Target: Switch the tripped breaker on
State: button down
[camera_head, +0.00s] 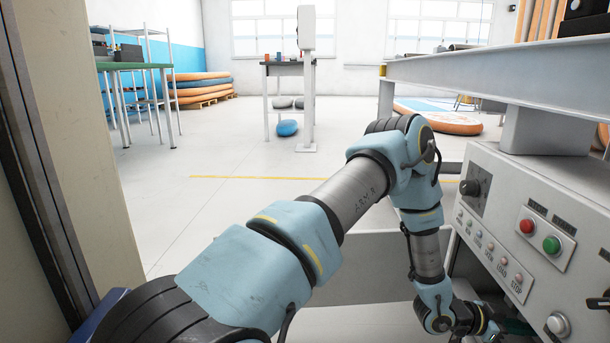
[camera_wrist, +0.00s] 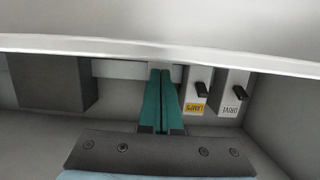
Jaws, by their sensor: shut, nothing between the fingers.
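In the wrist view, two white breakers sit side by side in a grey recess. The left one (camera_wrist: 193,107) has a yellow label that seems to read LAMPS, and the right one (camera_wrist: 229,107) has a white label that seems to read DRIVE. Each has a black lever; I cannot tell which is tripped. My gripper (camera_wrist: 165,72) has its two green fingers together with nothing between them, just left of the LAMPS breaker. The fingers hide what lies behind them. In the head view my gripper is low at the right by the control panel, and the breakers are not visible.
A dark box (camera_wrist: 46,83) is left of my fingers, with a pale rail (camera_wrist: 118,69) between. A light metal edge (camera_wrist: 100,47) crosses above the breakers. The control panel (camera_head: 480,232) carries a knob, a red button (camera_head: 527,226) and a green button (camera_head: 551,245).

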jog(key=shift+a+f, duration=0.1)
jog(key=shift+a, duration=0.05)
jog(key=shift+w+a+f, duration=0.1)
jog(key=shift+a+f, duration=0.15)
jog(key=shift+a, duration=0.45)
jog(key=shift+a+f, duration=0.25)
jog(key=shift+a, duration=0.4)
jog(key=a+p, duration=0.3)
jog(key=a, duration=1.1)
jog(key=shift+w+p, duration=0.35)
jog(key=shift+w, duration=0.05)
jog(key=shift+s, duration=0.1)
